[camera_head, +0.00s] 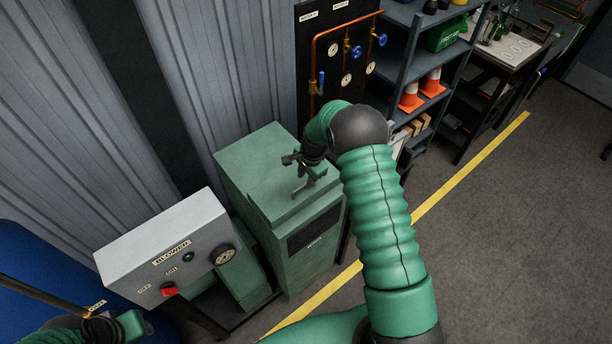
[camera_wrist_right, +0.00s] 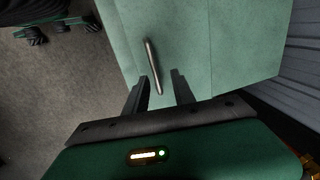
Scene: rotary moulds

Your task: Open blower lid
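The blower (camera_head: 312,243) is a green metal cabinet with a flat green lid (camera_head: 258,165) on top, lying closed. A thin metal bar handle (camera_wrist_right: 153,66) stands out on the lid in the right wrist view. My right gripper (camera_head: 297,174) is over the lid in the head view. In the right wrist view its two dark fingers (camera_wrist_right: 160,84) are apart, with the handle's near end between them in the picture; I see no contact. My left gripper (camera_head: 130,322) is partly visible at the lower left of the head view, and its fingers are not clear.
A grey control box (camera_head: 180,247) labelled BLOWER, with a red switch and a gauge, stands left of the cabinet. A corrugated wall and a pipe panel (camera_head: 345,50) are behind. Shelves with orange cones (camera_head: 411,97) stand at the back right. The floor right of the yellow line is clear.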

